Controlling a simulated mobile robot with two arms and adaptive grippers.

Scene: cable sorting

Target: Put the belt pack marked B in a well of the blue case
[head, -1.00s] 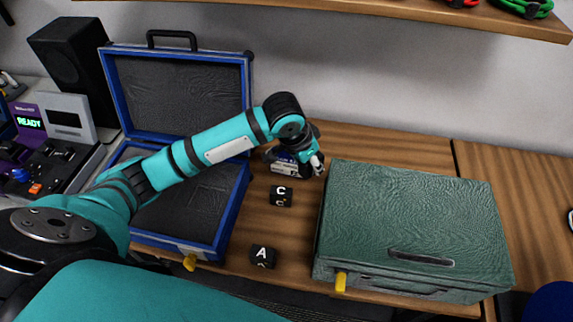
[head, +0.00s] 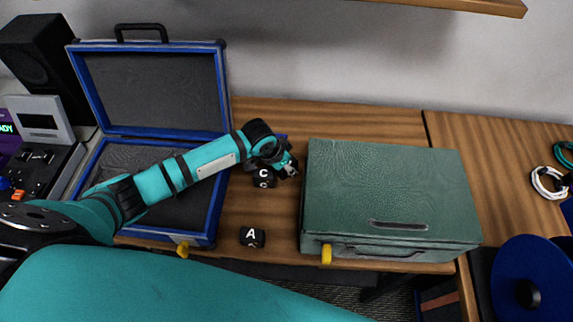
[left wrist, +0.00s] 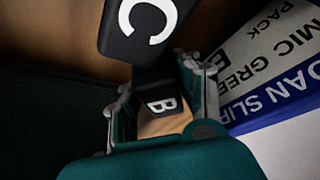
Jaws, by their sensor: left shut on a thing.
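The belt pack marked B (left wrist: 161,104) is a small black block with a white letter. In the left wrist view it sits between the fingers of my left gripper (left wrist: 160,98), which is shut on it. In the head view this gripper (head: 287,170) is just right of the pack marked C, and the B pack cannot be made out. The open blue case (head: 215,205) stands at the left with a dark lining. My left arm crosses it and hides part of its inside, so its wells are not clear. My right gripper is not in view.
Pack C (head: 263,178) lies close beside the gripper, and pack A (head: 252,237) lies nearer the front edge. A closed green case (head: 385,190) stands just right. A printed blue-and-white label (left wrist: 265,75) is beside the gripper. Bare wood (head: 350,120) lies behind.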

